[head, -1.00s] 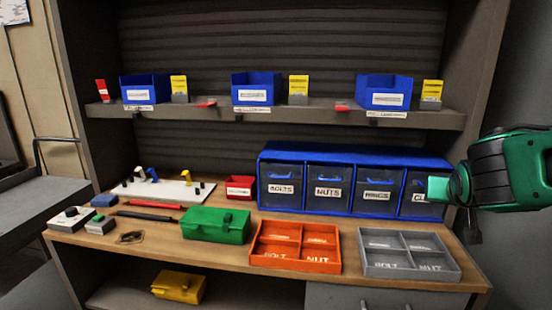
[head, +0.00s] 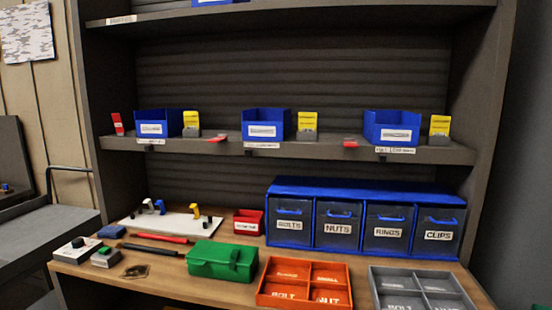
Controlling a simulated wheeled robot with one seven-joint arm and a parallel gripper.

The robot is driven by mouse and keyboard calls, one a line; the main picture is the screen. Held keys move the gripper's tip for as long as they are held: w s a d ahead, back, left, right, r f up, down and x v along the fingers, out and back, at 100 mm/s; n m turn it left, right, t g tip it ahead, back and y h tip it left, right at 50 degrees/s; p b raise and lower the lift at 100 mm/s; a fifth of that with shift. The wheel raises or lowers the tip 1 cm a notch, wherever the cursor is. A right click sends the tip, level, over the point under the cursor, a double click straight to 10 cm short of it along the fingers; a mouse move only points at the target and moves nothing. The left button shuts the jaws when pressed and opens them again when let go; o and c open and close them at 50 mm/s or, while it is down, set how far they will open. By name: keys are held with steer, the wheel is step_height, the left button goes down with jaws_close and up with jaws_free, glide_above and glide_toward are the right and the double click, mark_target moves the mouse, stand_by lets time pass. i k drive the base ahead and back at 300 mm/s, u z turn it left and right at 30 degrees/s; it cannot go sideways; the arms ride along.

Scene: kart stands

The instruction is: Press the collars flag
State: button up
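Three blue bins stand on the middle shelf: the left bin (head: 155,121), the middle bin (head: 266,123) and the right bin (head: 391,126). Their white labels are too small to read, so I cannot tell which is for collars. An upright yellow flag stands right of each bin: the left yellow flag (head: 191,122), the middle one (head: 307,124) and the right one (head: 439,126). A red flag (head: 118,124) stands upright at the far left. Two red pieces, one (head: 217,138) left of the middle bin and one (head: 350,142) left of the right bin, lie low. My gripper is out of view.
A blue drawer cabinet (head: 367,186) labelled bolts, nuts, rings and clips stands on the bench. In front are a green box (head: 222,260), an orange tray (head: 304,308) and a grey tray (head: 420,308). An upper shelf (head: 300,19) spans above the bins.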

mark_target(116, 118)
steer(key=u, duration=2.8)
steer(key=i, duration=1.3)
